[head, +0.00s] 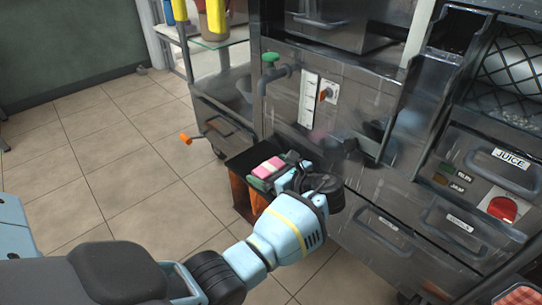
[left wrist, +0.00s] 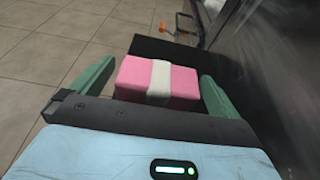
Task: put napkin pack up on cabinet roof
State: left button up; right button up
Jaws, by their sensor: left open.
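The napkin pack (head: 267,168) is a pink block with a white band. It sits at the top of a dark box with orange-brown sides (head: 240,195), beside the steel machine. In the left wrist view the pack (left wrist: 180,82) lies between the two green fingers of my left gripper (left wrist: 158,84). The gripper is open, one finger on each side, with a gap visible at least on the left. In the head view my left gripper (head: 270,174) reaches over the box and partly hides the pack. I cannot tell which surface is the cabinet roof. My right gripper is out of view.
The steel machine (head: 345,95) with a tap (head: 275,80), drawers and a red button (head: 502,209) stands close on the right. A glass-topped cart (head: 215,42) with an orange-ended handle (head: 186,139) is behind the box. The tiled floor (head: 90,165) on the left is clear.

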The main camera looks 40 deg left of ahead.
pick_arm(q)
jog(key=shift+a+f, duration=0.15)
jog(key=shift+a, duration=0.3)
jog(key=c, duration=1)
